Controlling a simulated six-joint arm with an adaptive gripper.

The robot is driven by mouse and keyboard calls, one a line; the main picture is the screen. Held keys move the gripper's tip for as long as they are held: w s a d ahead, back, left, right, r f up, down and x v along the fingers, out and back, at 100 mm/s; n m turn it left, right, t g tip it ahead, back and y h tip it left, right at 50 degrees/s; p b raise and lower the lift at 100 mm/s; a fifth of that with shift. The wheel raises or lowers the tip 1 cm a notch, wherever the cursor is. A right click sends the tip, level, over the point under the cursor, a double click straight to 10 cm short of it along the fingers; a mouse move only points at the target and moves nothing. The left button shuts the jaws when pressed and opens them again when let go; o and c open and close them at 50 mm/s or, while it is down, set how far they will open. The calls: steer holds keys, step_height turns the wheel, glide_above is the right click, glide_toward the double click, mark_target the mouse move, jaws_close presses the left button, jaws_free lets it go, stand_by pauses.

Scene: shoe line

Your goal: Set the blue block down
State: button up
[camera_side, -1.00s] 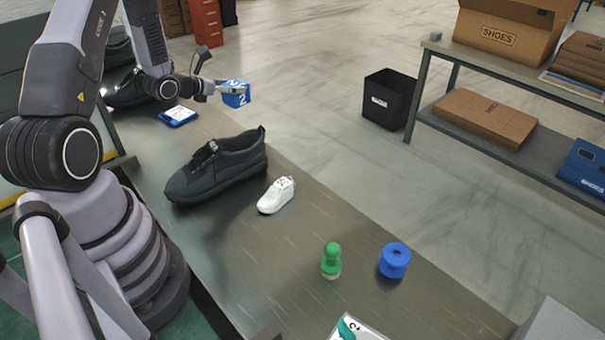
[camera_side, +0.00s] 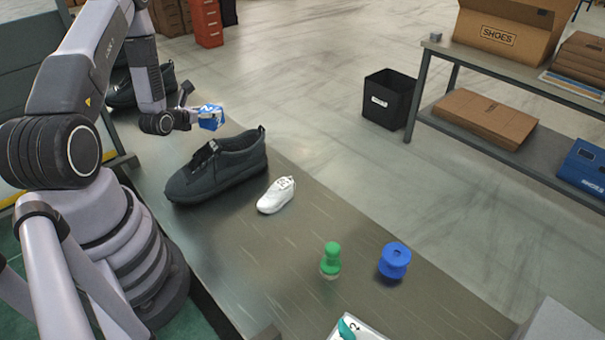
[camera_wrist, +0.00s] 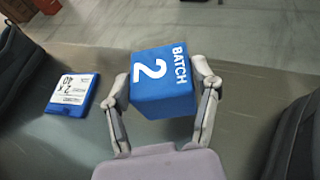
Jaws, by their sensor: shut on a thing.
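The blue block (camera_wrist: 165,100), marked "BATCH 2" in white, is held between the two fingers of my gripper (camera_wrist: 160,90) in the wrist view. In the side view my gripper (camera_side: 196,118) holds the blue block (camera_side: 211,117) at the far end of the bench, behind the large dark shoe. Whether the block touches the bench surface I cannot tell. A blue card (camera_wrist: 72,95) with a white label lies on the bench left of the block in the wrist view. In the side view the card is hidden behind my arm.
A dark shoe (camera_side: 215,170), a small white shoe (camera_side: 276,195), a green peg-like piece (camera_side: 331,260) and a blue spool (camera_side: 394,261) stand on the bench (camera_side: 300,225). Another dark shoe (camera_side: 125,93) is at the far end. Bench between block and card is clear.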

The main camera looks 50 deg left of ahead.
mark_target(210, 129)
steer(key=shift+f, duration=2.75)
steer(key=o, duration=1.3)
steer(key=shift+f, duration=0.15)
steer(key=shift+c, duration=0.2)
